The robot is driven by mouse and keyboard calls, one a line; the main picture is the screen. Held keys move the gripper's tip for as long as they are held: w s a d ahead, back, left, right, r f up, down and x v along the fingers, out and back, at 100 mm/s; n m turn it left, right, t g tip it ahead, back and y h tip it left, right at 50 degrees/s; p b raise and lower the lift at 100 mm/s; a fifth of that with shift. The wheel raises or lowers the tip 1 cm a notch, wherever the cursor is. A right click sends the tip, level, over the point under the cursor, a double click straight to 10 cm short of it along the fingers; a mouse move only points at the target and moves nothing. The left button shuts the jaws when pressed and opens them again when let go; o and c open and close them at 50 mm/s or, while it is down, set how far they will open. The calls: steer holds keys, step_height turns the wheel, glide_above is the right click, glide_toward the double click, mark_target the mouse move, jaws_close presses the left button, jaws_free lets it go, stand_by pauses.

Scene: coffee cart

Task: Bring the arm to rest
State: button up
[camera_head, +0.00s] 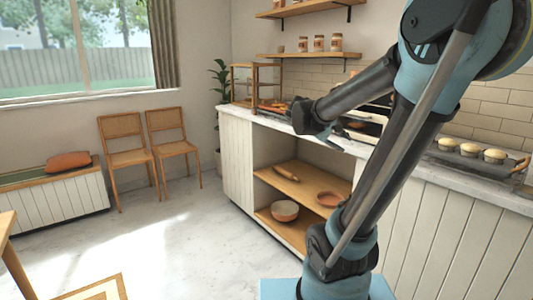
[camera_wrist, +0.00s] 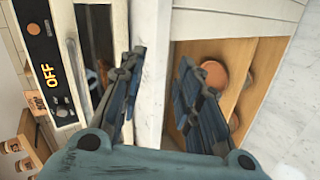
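My arm, blue and dark grey, rises at the right of the head view and bends to the left. My gripper (camera_head: 325,137) hangs near the front edge of the counter (camera_head: 493,190), beside the open shelves; I cannot tell its exact height over the counter there. In the wrist view my gripper (camera_wrist: 161,62) has its two dark fingers apart. Nothing is held between them; the pale counter edge (camera_wrist: 152,75) shows in the gap.
An oven (camera_wrist: 50,60) marked OFF is left in the wrist view. Open shelves below the counter hold a rolling pin (camera_head: 286,173), a bowl (camera_head: 285,211) and a plate (camera_head: 330,199). Two chairs (camera_head: 126,158) (camera_head: 170,142) stand by the wall. The floor (camera_head: 180,240) between is clear.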

steer(key=s+a+f+m+g+y, duration=0.2)
steer(key=s+a+f+y, duration=0.3)
steer(key=s+f, duration=0.4)
steer(key=s+a+f+m+g+y, duration=0.2)
steer(key=s+a+f+y, duration=0.2)
steer(key=s+f, duration=0.6)
steer(key=s+a, duration=0.1)
steer(key=s, duration=0.3)
steer(key=shift+s+a+f+m+y, duration=0.2)
steer(key=shift+s+a+m+y, duration=0.1)
steer(key=shift+s+a+y, duration=0.1)
steer(key=shift+w+f, duration=0.2)
steer(key=shift+w, duration=0.25)
